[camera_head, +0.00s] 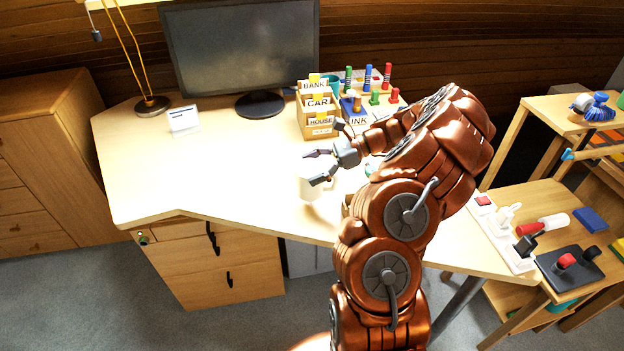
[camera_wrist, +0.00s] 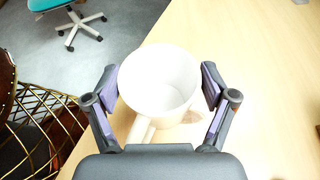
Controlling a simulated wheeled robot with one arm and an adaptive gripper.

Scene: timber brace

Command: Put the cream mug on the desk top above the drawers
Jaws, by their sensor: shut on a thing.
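The cream mug (camera_wrist: 160,88) is upright between the two fingers of my gripper (camera_wrist: 160,95) in the wrist view, its open rim facing the camera and its handle toward my palm. The fingers press on both sides of it. In the head view the mug (camera_head: 309,186) shows pale against the desk, below my gripper (camera_head: 318,168). I cannot tell whether its base touches the desk. The desk top (camera_head: 200,180) is pale wood. The drawers (camera_head: 215,265) stand under its front left part, and the desk top above them is bare.
A monitor (camera_head: 245,50), a lamp (camera_head: 150,103) and a small white card (camera_head: 184,120) stand at the back. Labelled boxes (camera_head: 318,115) and colored pegs (camera_head: 370,85) are behind my gripper. A side shelf (camera_head: 540,205) with tools is at the right.

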